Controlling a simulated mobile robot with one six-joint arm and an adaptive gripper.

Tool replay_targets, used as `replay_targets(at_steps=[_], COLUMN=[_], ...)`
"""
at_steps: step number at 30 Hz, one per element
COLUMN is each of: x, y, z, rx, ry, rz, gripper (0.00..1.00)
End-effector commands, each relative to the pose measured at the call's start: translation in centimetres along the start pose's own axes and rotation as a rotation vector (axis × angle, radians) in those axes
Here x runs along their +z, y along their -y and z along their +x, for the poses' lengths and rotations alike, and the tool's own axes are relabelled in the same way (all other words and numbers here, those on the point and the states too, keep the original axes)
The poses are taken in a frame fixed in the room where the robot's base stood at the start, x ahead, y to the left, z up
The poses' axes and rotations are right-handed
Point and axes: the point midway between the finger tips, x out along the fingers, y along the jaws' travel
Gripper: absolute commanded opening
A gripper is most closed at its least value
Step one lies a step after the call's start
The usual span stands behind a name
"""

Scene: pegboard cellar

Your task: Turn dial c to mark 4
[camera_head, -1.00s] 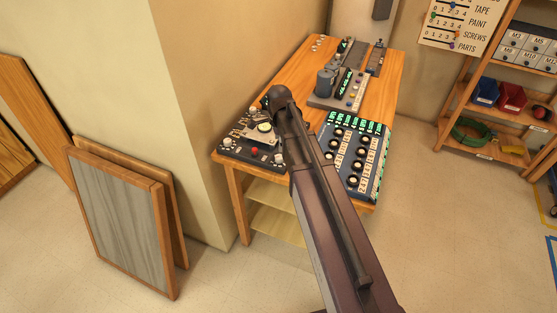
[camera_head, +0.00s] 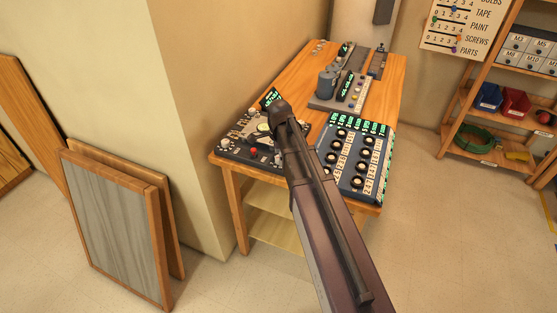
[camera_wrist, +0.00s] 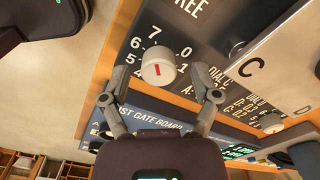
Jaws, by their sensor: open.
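In the wrist view, a white round dial knob (camera_wrist: 158,68) with a short red line sits on a dark panel (camera_wrist: 215,22). In the head view, my arm covers the gripper and this dial.
In the head view, a control board (camera_head: 238,148) lies at the wooden table's left end. A blue panel with several black knobs (camera_head: 354,165) is right of my arm. Grey devices stand farther back. A wall corner rises close on the left; framed boards (camera_head: 112,220) lean there.

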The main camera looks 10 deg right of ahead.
Motion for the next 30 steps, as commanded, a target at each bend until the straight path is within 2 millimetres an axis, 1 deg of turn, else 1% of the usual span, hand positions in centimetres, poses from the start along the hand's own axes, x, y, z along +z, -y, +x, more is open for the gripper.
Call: replay_targets(at_steps=[3,13,14,15,17,18,20,21,23,24,30], x=[-0.01,0.0,0.0,0.0,0.0,0.0,0.0,0.01,0.01,0.47,0.13], y=[0.0,0.0,0.0,0.0,0.0,0.0,0.01,0.02,0.03,0.03,0.08], z=[0.32,0.3,0.3,0.3,0.31,0.31,0.31,0.31,0.31,0.31,0.31], rx=[0.0,0.0,0.0,0.0,0.0,0.0,0.0,0.0,-0.001,-0.001,-0.001], ry=[0.0,0.0,0.0,0.0,0.0,0.0,0.0,0.0,0.0,0.0,0.001], rz=[0.0,0.0,0.0,0.0,0.0,0.0,0.0,0.0,0.0,-0.003,-0.011], gripper=[0.79,0.79,0.73,0.61,0.43,0.32,0.14,0.02,0.0,0.0,0.0])
